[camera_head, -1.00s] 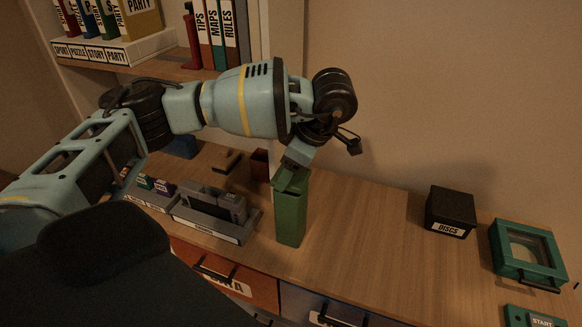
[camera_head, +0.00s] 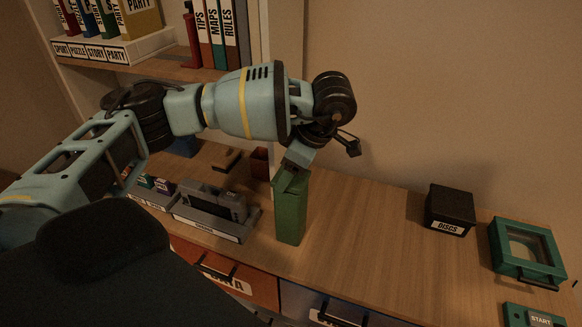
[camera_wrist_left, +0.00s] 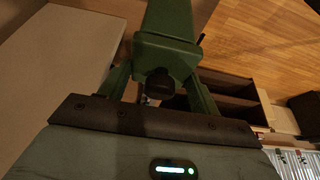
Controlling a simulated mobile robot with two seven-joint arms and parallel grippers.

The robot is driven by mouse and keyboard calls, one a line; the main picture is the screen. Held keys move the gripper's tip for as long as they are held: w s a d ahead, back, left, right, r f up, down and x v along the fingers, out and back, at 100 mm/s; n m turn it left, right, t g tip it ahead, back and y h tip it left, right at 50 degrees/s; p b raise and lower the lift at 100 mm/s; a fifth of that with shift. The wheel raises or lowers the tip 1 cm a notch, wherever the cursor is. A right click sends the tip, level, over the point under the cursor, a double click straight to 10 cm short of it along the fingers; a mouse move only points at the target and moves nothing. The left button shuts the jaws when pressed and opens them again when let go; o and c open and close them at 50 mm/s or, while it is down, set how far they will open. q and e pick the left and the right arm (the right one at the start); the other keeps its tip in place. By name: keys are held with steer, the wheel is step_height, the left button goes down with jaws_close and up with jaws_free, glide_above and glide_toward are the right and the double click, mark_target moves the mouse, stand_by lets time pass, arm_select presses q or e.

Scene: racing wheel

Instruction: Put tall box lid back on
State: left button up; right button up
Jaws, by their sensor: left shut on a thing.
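The tall green box (camera_head: 290,218) stands upright on the desk in the head view. Its green lid (camera_head: 291,184) is at the top of the box, and a slight tilt shows at its edge. My left gripper (camera_head: 297,162) comes from above and is shut at the lid. In the left wrist view the lid (camera_wrist_left: 168,50) and its dark knob (camera_wrist_left: 160,84) lie between the fingers of my left gripper (camera_wrist_left: 160,88). The box body extends beyond the lid there. I cannot tell whether the lid is fully seated. My right gripper is not in view.
A grey tray (camera_head: 230,233) with a dark device stands left of the box. A black discs box (camera_head: 450,209) and a green windowed box (camera_head: 529,250) are at the right. The desk (camera_head: 365,235) between is clear. A shelf with books is behind my arm.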

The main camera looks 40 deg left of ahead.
arm_select(q)
steer(key=shift+f, duration=0.25)
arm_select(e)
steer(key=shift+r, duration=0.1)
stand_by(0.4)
arm_select(q)
steer(key=o, duration=1)
steer(key=shift+o, duration=0.2)
steer(key=p+v, duration=0.1)
steer(key=v, duration=0.7)
steer(key=shift+f, duration=0.1)
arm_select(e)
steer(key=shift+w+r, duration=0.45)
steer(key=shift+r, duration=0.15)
